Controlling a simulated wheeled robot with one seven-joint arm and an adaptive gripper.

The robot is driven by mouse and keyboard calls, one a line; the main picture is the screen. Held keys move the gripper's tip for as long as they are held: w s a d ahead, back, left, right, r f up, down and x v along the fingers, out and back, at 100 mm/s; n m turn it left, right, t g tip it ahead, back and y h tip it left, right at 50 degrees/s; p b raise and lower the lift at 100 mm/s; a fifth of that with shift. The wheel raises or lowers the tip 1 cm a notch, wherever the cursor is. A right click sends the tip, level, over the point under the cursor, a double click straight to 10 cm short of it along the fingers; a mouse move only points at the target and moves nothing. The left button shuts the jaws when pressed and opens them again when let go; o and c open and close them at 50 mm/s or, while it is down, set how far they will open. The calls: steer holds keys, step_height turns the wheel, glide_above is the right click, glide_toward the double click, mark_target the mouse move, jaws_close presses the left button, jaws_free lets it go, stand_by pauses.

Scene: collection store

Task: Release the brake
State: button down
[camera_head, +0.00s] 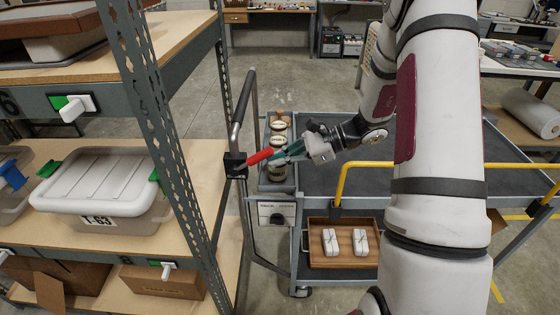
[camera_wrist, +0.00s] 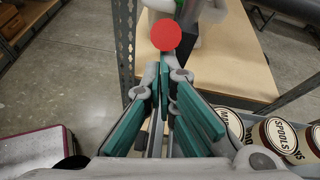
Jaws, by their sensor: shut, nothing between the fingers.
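A red brake lever (camera_head: 260,156) sticks out from a black bracket (camera_head: 235,165) on the cart's upright handle (camera_head: 243,100). In the wrist view the lever shows end-on as a red round face (camera_wrist: 166,34), just beyond my fingertips. My gripper (camera_head: 283,153) has teal fingers closed together with nothing between them. It points left and slightly down at the lever's free end. In the wrist view its fingertips (camera_wrist: 165,68) lie just below the red face. I cannot tell whether they touch it. The lever's far part is hidden behind its red end in the wrist view.
The grey cart (camera_head: 330,180) carries a bin of cans beneath my gripper and yellow rails (camera_head: 365,165). A wooden tray (camera_head: 313,232) with two white items is on its lower level. A shelf rack (camera_head: 200,180) with a lidded tub (camera_head: 100,182) stands close left.

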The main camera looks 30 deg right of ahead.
steer(key=shift+r+p, duration=0.3)
steer(key=shift+w+a+r+g+h+p, duration=0.1)
steer(key=shift+a+r+g+h+p, duration=0.15)
steer(key=shift+r+h+p, duration=0.2)
steer(key=shift+w+a+r+g+h+p, duration=0.15)
steer(key=shift+r+g+h+p, duration=0.1)
steer(key=shift+r+h+p, duration=0.2)
steer(key=a+r+h+p, duration=0.1)
steer(key=r+g+h+p, duration=0.1)
steer(key=w+a+r+g+h+p, duration=0.1)
steer(key=h, duration=0.1)
steer(key=shift+a+r+p, duration=0.3)
steer(key=shift+a+r, duration=0.05)
steer(key=a+h, duration=0.1)
steer(key=w+a+r+g+h+p, duration=0.1)
steer(key=shift+w+a+r+h, duration=0.15)
steer(key=shift+w+r+h, duration=0.15)
steer(key=shift+h, duration=0.1)
steer(key=shift+w+a+r, duration=0.15)
steer(key=shift+w+a, duration=0.15)
steer(key=shift+a, duration=0.2)
steer(key=shift+r, duration=0.1)
